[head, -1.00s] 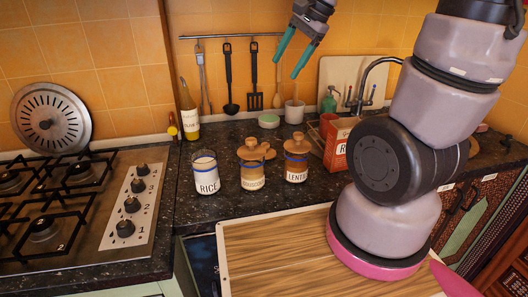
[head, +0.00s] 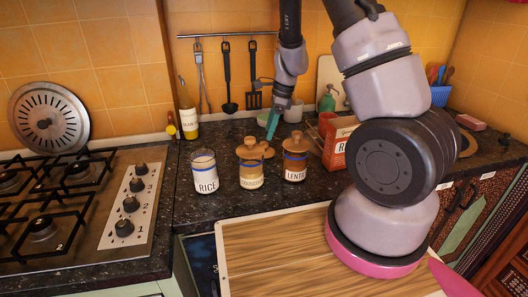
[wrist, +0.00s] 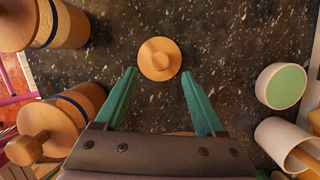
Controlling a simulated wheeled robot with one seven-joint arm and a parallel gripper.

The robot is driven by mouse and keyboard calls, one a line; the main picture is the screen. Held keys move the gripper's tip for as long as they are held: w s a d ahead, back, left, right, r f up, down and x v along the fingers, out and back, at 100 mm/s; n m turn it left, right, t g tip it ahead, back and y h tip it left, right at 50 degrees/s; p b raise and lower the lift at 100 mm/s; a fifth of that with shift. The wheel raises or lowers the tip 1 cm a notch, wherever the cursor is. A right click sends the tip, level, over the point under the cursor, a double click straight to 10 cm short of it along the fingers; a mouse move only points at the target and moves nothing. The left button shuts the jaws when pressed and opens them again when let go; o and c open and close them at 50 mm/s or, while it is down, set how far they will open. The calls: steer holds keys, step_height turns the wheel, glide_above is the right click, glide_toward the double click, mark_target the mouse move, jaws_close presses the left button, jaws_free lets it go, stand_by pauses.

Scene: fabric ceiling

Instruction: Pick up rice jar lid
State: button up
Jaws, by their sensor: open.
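The rice jar lid, a round wooden disc with a knob, lies on the dark counter in the wrist view (wrist: 160,60). In the head view it shows partly behind and right of the middle jar (head: 268,153). The rice jar (head: 205,172) stands at the left, open on top. My gripper (head: 270,136) is above the counter behind the jars, pointing down. In the wrist view my gripper (wrist: 157,75) has its two green fingers apart and empty. The lid lies just beyond the fingertips, roughly centred between them.
The lidded middle jar (head: 251,174) and lentil jar (head: 295,167) stand close by, in front of my gripper. A green-topped white bowl (wrist: 282,86) and a white cup (wrist: 284,137) are behind. A red box (head: 340,143) stands right. Bare counter surrounds the lid.

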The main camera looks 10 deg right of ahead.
mark_target(264, 143)
steer(key=x, duration=0.6)
steer(key=shift+a+f, duration=0.2)
jaws_close()
